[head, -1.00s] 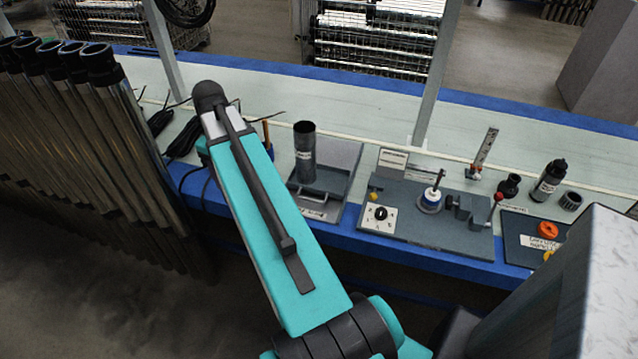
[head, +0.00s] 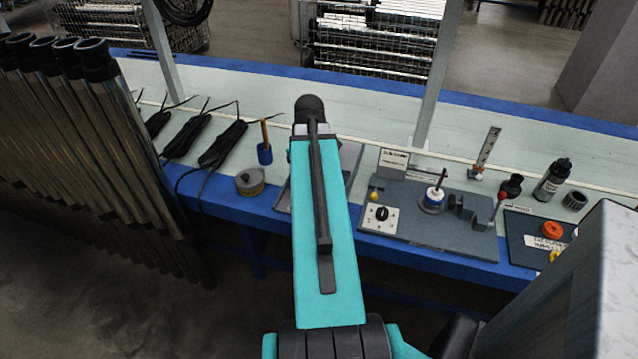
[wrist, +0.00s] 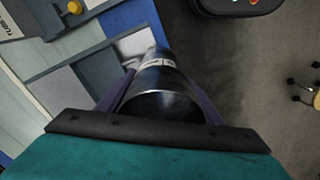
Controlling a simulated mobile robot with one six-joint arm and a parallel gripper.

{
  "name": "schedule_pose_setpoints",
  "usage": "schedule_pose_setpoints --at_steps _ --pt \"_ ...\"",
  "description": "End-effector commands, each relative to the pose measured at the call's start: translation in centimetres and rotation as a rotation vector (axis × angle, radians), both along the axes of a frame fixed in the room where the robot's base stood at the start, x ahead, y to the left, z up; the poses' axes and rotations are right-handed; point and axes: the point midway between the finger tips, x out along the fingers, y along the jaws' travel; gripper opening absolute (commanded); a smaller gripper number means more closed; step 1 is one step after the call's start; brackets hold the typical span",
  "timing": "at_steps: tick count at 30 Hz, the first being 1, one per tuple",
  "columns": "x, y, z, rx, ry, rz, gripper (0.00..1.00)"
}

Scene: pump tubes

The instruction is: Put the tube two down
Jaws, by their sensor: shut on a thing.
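In the wrist view my gripper (wrist: 163,100) is shut on a dark, shiny metal tube (wrist: 160,88). I look at its round open end, and a pale band shows farther along it. The tube's far end lies in front of the grey tray's front edge in the picture; I cannot tell whether it touches anything. The grey tray (wrist: 75,85) is at the left of the wrist view. In the head view my arm hides the gripper, the tube and most of the tray (head: 348,160).
A grey fixture plate (head: 430,228) with a dial is right of my arm. A round tin (head: 250,181) and black cables (head: 222,143) lie to the left. Long tubes (head: 95,130) stand in a rack at far left. The blue bench edge (head: 420,256) runs along the front.

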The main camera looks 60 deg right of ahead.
Motion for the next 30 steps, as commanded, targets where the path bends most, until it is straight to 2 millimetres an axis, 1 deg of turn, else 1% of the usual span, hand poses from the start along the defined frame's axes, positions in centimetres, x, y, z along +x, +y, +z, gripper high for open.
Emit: schedule_pose_setpoints --at_steps 1,4,17,22,30 --pt "-0.4 -0.2 -0.1 0.0 -0.001 -0.006 0.27" --pt "-0.6 -0.4 -0.2 0.0 -0.001 -0.011 0.27" --pt "-0.5 -0.7 -0.2 0.0 -0.001 -0.01 0.27" --pt "-0.2 -1.9 -0.2 -0.001 -0.001 -0.011 0.27" --pt "0.4 -4.8 -0.5 0.0 0.0 -0.011 0.27"
